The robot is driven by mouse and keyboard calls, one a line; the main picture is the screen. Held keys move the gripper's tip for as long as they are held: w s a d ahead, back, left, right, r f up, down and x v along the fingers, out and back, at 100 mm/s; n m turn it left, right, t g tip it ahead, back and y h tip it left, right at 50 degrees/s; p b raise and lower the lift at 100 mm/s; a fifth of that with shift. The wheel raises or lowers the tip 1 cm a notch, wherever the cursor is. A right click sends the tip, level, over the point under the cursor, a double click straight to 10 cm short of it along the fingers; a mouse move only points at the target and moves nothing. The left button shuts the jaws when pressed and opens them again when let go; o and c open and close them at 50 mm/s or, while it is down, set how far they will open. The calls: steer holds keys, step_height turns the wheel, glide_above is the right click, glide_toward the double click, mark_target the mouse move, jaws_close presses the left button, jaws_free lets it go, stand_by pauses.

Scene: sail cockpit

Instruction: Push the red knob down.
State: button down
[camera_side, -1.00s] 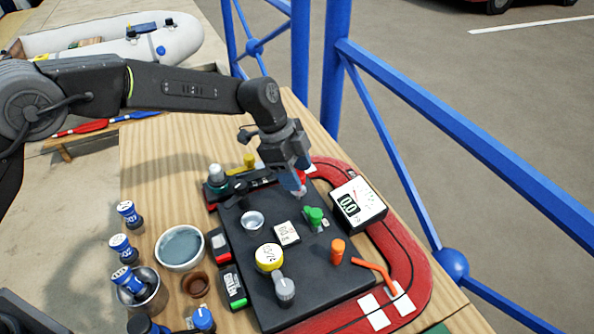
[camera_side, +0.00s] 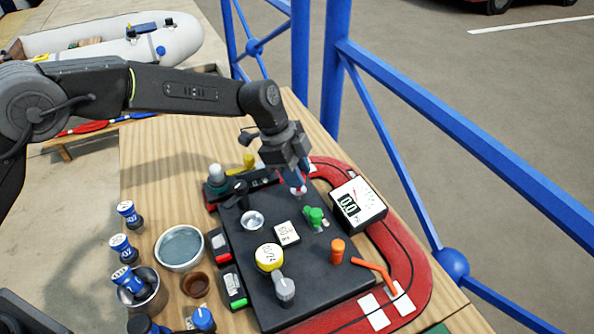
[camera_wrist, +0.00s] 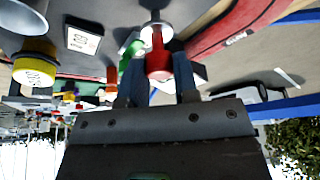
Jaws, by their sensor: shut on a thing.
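The red knob (camera_wrist: 158,60) stands between the two fingers of my gripper in the wrist view, on a pale round base. My gripper (camera_wrist: 160,85) is shut on it. In the side view my gripper (camera_side: 297,180) points down at the far part of the dark panel (camera_side: 262,292). A small bit of the red knob (camera_side: 299,190) shows below the fingertips; the fingers hide the rest. How far down the knob sits cannot be told.
A green knob (camera_side: 315,216) and a gauge box (camera_side: 357,204) stand close to the right of my gripper. An orange knob (camera_side: 338,250), a yellow knob (camera_side: 269,258) and a grey knob (camera_side: 285,290) stand nearer. A grey-topped post (camera_side: 217,175) stands left.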

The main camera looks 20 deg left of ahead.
steer(key=shift+f, duration=1.25)
steer(key=c, duration=0.9)
jaws_free()
steer(key=shift+o, duration=0.2)
steer(key=v, duration=1.4)
steer(key=shift+f, duration=0.1)
